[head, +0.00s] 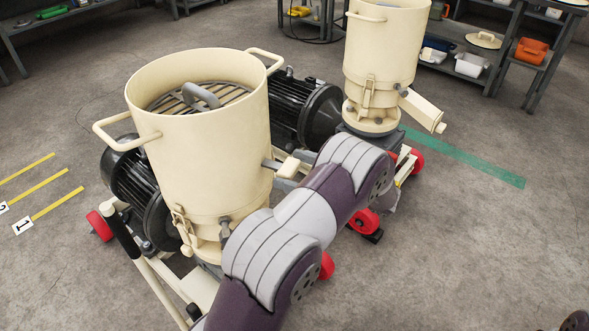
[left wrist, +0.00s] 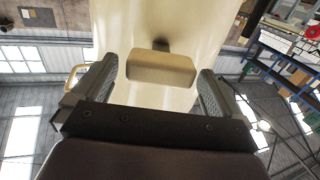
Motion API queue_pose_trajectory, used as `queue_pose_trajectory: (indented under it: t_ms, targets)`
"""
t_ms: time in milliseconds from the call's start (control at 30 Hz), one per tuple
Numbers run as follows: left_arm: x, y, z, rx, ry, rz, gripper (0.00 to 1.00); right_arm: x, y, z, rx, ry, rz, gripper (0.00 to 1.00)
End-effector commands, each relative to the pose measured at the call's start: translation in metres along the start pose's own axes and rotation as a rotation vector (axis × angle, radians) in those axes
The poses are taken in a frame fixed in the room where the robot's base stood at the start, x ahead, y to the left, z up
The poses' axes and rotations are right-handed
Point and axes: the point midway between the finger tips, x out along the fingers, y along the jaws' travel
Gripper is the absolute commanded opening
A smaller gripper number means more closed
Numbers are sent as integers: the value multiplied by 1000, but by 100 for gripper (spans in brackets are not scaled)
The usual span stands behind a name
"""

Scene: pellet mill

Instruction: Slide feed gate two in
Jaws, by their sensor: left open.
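The near cream hopper (head: 205,150) has a gate on its right side: a short grey metal stem ending in a cream block handle (head: 287,167). A length of stem shows between hopper wall and handle. No number shows on the gate. In the left wrist view a cream handle (left wrist: 162,70) on a dark stem stands out from a cream wall. My left gripper (left wrist: 158,74) is open, with one finger on each side of this handle and gaps visible on both sides. In the head view my left arm hides that gripper.
A second cream hopper (head: 385,50) with a cream spout (head: 422,109) stands behind. Black motors (head: 305,108) and red wheels (head: 365,221) flank the machines. The near hopper has loop handles and a grated top.

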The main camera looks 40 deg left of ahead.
Motion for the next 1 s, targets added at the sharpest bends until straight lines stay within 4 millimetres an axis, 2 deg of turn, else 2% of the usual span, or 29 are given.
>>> queue_pose_trajectory:
  t_ms: [267, 300, 467, 500, 533, 633, 867, 1000]
  targets:
    - [4, 0, 0, -1, 0, 0, 100, 0, 0, 0, 0, 0, 0, 43]
    - [4, 0, 0, -1, 0, 0, 97, 0, 0, 0, 0, 0, 0, 43]
    - [4, 0, 0, -1, 0, 0, 45, 0, 0, 0, 0, 0, 0, 43]
    - [4, 0, 0, -1, 0, 0, 32, 0, 0, 0, 0, 0, 0, 43]
    - [4, 0, 0, -1, 0, 0, 24, 0, 0, 0, 0, 0, 0, 43]
    - [8, 0, -2, -1, 0, -1, 24, -2, 0, 0, 0, 0, 0, 43]
    - [44, 0, -3, -2, 1, -2, 24, -14, 0, -2, 0, 0, 0, 43]
    - [49, 0, -1, -2, 0, 0, 24, -14, 0, -2, 0, 0, 0, 43]
